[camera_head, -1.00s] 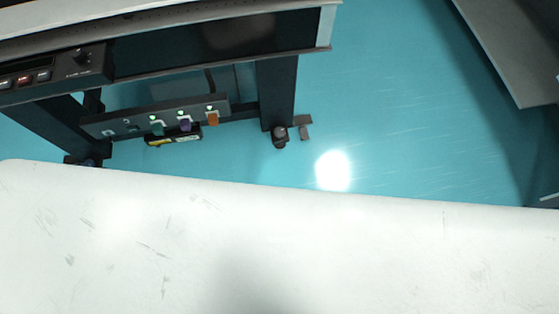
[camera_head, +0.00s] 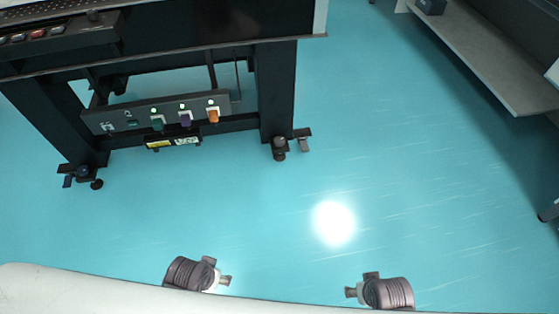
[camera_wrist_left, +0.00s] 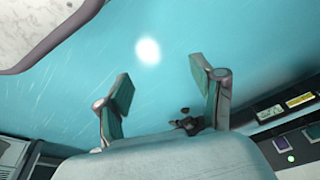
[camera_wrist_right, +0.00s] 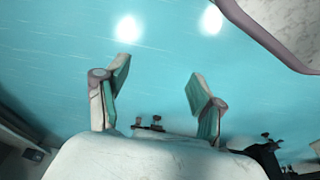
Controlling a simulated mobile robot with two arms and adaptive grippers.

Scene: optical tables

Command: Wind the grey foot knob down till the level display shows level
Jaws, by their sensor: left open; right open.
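The grey foot knob (camera_head: 279,143) sits on the foot of the table's right leg in the head view. A blue knob (camera_head: 83,171) sits on the left leg's foot. A small dark box with a yellow and a pale label (camera_head: 172,142) hangs under the rail between the legs; I cannot tell if it is the level display or read it. My left gripper (camera_wrist_left: 162,84) is open and empty, with a dark foot (camera_wrist_left: 190,123) beyond its fingers. My right gripper (camera_wrist_right: 159,77) is open and empty, with dark feet beyond it.
The rail (camera_head: 100,122) carries teal, purple and orange pieces with green lights. A control box (camera_head: 60,38) with buttons is on the table's front edge. A grey shelf (camera_head: 490,65) stands at the right. The blue floor (camera_head: 240,215) before the table is clear.

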